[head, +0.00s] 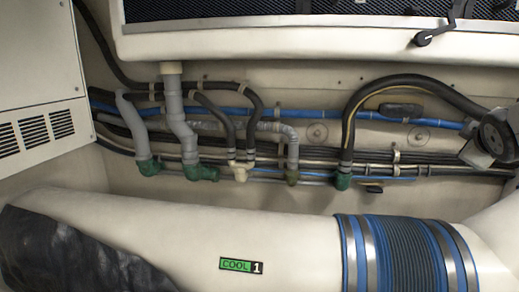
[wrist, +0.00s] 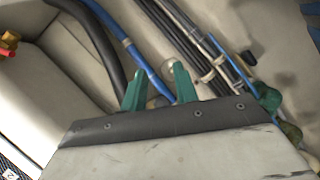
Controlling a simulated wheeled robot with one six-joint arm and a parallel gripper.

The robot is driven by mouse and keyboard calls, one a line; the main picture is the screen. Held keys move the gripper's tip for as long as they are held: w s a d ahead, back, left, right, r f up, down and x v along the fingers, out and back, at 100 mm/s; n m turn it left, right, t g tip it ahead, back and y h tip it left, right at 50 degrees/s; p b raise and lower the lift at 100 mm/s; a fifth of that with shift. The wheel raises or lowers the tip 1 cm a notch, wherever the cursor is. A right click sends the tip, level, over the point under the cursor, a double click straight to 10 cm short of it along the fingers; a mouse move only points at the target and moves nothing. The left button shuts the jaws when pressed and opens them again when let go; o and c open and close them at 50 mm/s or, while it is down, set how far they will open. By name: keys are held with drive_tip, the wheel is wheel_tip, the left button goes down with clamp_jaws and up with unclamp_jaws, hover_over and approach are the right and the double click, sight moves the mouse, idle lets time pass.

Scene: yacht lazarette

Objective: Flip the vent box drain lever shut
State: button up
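A black lever (head: 432,32) is on the lower front edge of a pale box (head: 250,38) with dark mesh, top right in the head view. I cannot tell whether it is the drain lever. A brass fitting with a red end (wrist: 8,45), cut off by the left edge of the wrist view, may be a valve; its lever position cannot be told. My gripper (wrist: 158,85) shows two green fingers standing apart with nothing visible held between them. Blue and black hoses lie beyond them. I cannot make out my gripper in the head view.
Grey pipes (head: 178,110) with green elbows and several hoses run along the wall below the box. A large white duct (head: 170,225) with a blue ribbed sleeve (head: 408,255) crosses the front. A louvered cabinet (head: 40,60) stands left. A dark round part sits at the right edge.

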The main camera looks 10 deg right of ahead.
drive_tip(key=s+a+f+m+g+y, duration=0.2)
drive_tip(key=a+f, duration=0.2)
drive_tip(key=a, duration=0.3)
drive_tip(key=shift+f+m, duration=0.3)
drive_tip(key=shift+f, duration=0.1)
